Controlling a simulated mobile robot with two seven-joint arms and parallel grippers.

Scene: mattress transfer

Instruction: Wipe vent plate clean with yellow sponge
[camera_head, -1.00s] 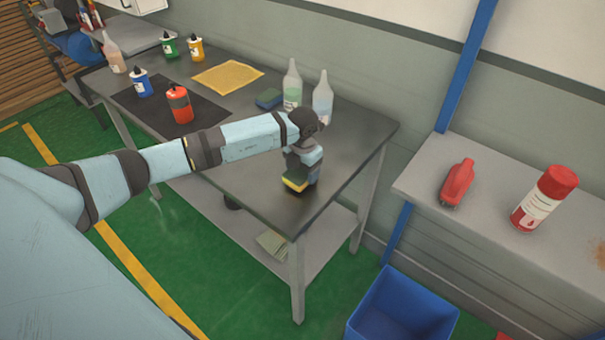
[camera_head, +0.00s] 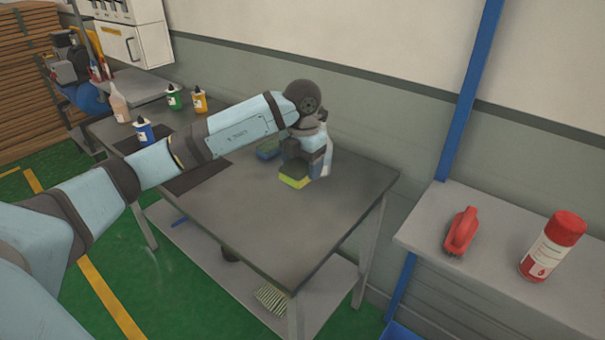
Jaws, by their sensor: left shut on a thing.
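My left gripper (camera_head: 296,165) is shut on a yellow sponge (camera_head: 293,178) with a dark green layer. It holds the sponge over the right part of the dark workbench (camera_head: 280,225); I cannot tell exactly how high above the top it is. No vent plate can be made out in the head view. My right gripper is not in view.
A blue sponge (camera_head: 268,150) and a clear bottle (camera_head: 327,150) are behind the gripper. Several small bottles stand at the bench's left end. On the right, a grey shelf (camera_head: 500,275) bears a red-handled brush (camera_head: 461,231) and a red-and-white can (camera_head: 552,245).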

